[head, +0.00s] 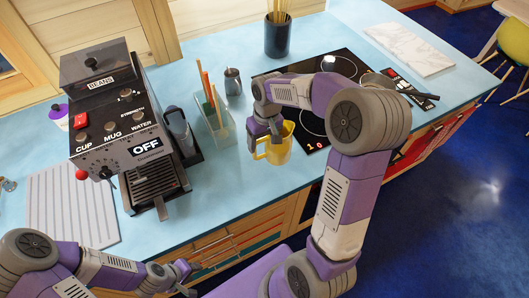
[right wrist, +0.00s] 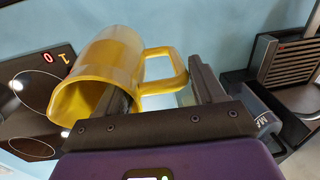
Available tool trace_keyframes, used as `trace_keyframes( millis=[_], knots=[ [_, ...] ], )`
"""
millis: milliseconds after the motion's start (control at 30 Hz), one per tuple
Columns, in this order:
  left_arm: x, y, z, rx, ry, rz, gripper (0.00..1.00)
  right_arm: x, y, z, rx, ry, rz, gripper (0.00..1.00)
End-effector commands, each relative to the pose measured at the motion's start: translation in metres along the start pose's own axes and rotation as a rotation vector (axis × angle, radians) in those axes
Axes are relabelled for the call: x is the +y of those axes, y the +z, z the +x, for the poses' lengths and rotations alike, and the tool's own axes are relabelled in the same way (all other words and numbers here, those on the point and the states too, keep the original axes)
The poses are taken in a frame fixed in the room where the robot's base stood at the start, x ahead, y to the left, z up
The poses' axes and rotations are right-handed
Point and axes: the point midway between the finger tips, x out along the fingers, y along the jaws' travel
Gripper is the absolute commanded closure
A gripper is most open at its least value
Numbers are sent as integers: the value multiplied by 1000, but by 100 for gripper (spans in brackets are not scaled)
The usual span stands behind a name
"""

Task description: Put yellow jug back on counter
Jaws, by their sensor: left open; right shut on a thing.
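The yellow jug (head: 279,150) is at the front of the light blue counter (head: 222,178), just left of the black hob. My right gripper (head: 262,135) is at its handle side. In the right wrist view the jug (right wrist: 108,62) appears tilted with its open mouth toward the lower left, and its handle lies between the fingers of my right gripper (right wrist: 165,92). I cannot tell whether its base touches the counter. My left gripper (head: 187,278) is open and empty, low in front of the counter.
A coffee machine (head: 115,125) stands at the left, with a ribbed white board (head: 70,205) beside it. A clear utensil holder (head: 215,130), a small metal pitcher (head: 233,82) and a dark pot (head: 277,38) stand behind the jug. The hob (head: 312,130) borders it on the right.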

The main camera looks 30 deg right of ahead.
Motion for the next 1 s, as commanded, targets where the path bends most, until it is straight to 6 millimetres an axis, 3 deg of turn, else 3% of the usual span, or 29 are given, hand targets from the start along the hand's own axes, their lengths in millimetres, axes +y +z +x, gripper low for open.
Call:
trace_keyframes(
  millis=[100,500,933,967,1000],
  knots=[
    [-1,0,2,0,0,0,57,2,0,19,0,0,0,100],
    [-2,0,4,1,0,0,57,6,0,62,1,1,-1,100],
    [-3,-1,8,1,0,0,57,6,0,68,4,1,-1,100],
    [-3,-1,7,1,0,0,57,6,0,69,2,0,0,28],
    [-2,-1,7,1,0,0,57,6,0,68,2,0,0,22]
  ],
)
